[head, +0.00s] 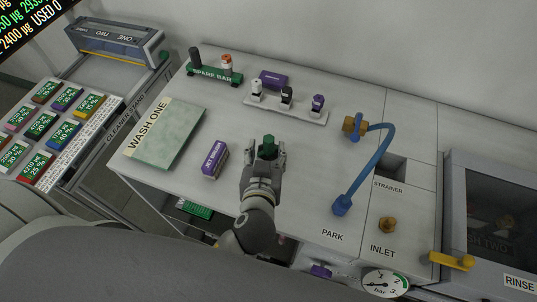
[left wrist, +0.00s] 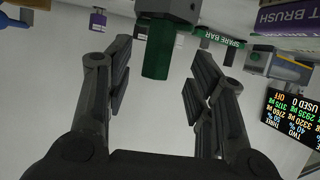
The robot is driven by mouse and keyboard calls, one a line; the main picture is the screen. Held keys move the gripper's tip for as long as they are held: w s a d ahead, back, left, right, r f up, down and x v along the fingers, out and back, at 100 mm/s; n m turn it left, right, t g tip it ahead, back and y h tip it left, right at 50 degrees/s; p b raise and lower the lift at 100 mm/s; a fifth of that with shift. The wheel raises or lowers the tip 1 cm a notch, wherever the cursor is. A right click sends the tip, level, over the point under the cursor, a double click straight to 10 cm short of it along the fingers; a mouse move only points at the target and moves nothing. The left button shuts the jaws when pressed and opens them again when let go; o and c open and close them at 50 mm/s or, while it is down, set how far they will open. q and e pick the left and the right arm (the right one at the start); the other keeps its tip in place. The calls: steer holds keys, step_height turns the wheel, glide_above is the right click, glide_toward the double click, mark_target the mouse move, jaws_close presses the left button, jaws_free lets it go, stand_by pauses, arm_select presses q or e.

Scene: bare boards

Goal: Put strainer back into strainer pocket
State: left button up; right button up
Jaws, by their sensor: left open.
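My left gripper (head: 266,152) is open over the middle of the bench. Its two fingers also show in the left wrist view (left wrist: 162,85), apart. A green six-sided piece (head: 269,141) stands between or just beyond the fingers. In the left wrist view this green piece (left wrist: 158,50) joins a grey block (left wrist: 168,10), with gaps to both fingers. I cannot tell whether it is the strainer. The strainer pocket (head: 391,168) is a dark square opening above the word STRAINER, at the right of the bench. No strainer shows in it. My right gripper is out of view.
A blue hose (head: 362,172) with a brass fitting (head: 349,125) arches left of the pocket. A brass inlet (head: 388,224) lies in front. Small bottles on a white rack (head: 287,108) and the green spare bar (head: 214,73) stand behind. A purple box (head: 215,160) lies left of my gripper.

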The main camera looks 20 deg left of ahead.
mark_target(268, 147)
arm_select(q)
steer(key=x, duration=0.4)
steer(key=shift+w, duration=0.3)
steer(key=shift+s+r, duration=0.1)
steer(key=shift+s, duration=0.05)
steer(key=shift+c, duration=1)
jaws_close()
